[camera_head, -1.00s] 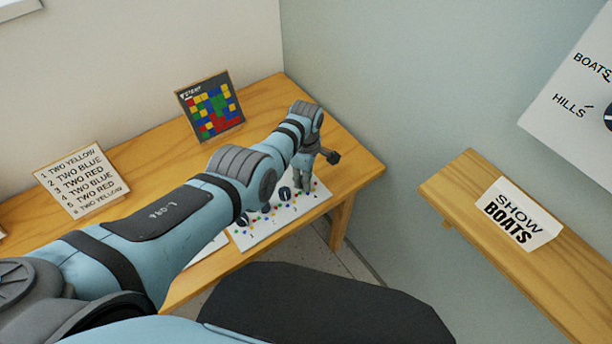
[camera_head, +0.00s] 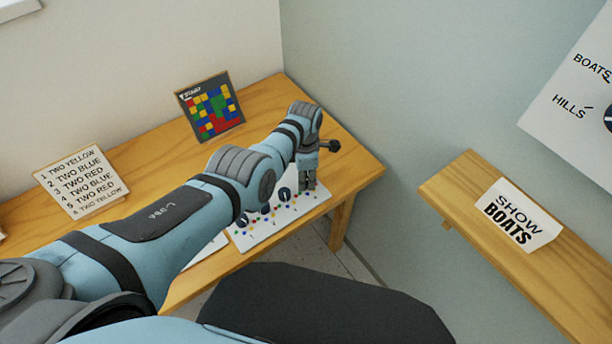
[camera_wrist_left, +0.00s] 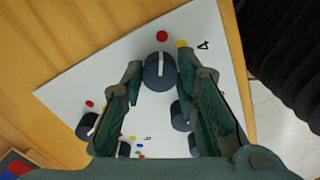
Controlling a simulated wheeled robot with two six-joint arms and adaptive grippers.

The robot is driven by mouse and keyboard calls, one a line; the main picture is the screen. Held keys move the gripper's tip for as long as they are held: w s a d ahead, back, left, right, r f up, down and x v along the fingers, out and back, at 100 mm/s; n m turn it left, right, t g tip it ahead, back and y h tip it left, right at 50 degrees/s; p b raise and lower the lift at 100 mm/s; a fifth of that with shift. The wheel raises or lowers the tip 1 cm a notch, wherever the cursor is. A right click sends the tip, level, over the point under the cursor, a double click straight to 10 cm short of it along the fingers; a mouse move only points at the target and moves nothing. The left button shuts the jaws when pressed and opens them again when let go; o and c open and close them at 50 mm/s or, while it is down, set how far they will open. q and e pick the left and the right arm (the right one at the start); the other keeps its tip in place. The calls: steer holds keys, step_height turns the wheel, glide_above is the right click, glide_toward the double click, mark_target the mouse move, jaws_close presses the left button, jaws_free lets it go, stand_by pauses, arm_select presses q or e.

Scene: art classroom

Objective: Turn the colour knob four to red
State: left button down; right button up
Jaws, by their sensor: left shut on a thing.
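A white panel (camera_head: 250,240) with dark knobs and coloured dots lies on the wooden table. My left gripper (camera_head: 308,188) points down at the panel's far right end. In the left wrist view, my left gripper (camera_wrist_left: 158,75) is shut on a dark round knob (camera_wrist_left: 158,70), near a printed 4 (camera_wrist_left: 203,45). The white line on this knob points roughly at a red dot (camera_wrist_left: 162,36). A yellow dot (camera_wrist_left: 181,43) sits just right of the red one. Other dots around this knob are hidden or not clear. My right gripper is not in view.
Other knobs, such as one dark knob (camera_wrist_left: 87,125), stand close by on the panel. A numbered colour list (camera_head: 82,182) and a colour-grid card (camera_head: 210,106) stand at the table's back. A shelf (camera_head: 465,185) with a "SHOW BOATS" sign (camera_head: 517,215) is to the right.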

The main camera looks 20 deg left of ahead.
arm_select(q)
steer(key=shift+s+a+f, duration=0.1)
steer(key=shift+s+f, duration=0.1)
steer(key=c, duration=1.3)
jaws_free()
steer(key=shift+c, duration=0.2)
steer(key=shift+o, duration=0.5)
steer(key=shift+w+a, duration=0.1)
steer(key=shift+r, duration=0.1)
steer(key=shift+r, duration=0.2)
step_height(320, 180, up, 12)
steer(key=shift+f, duration=0.2)
steer(key=shift+f, duration=0.1)
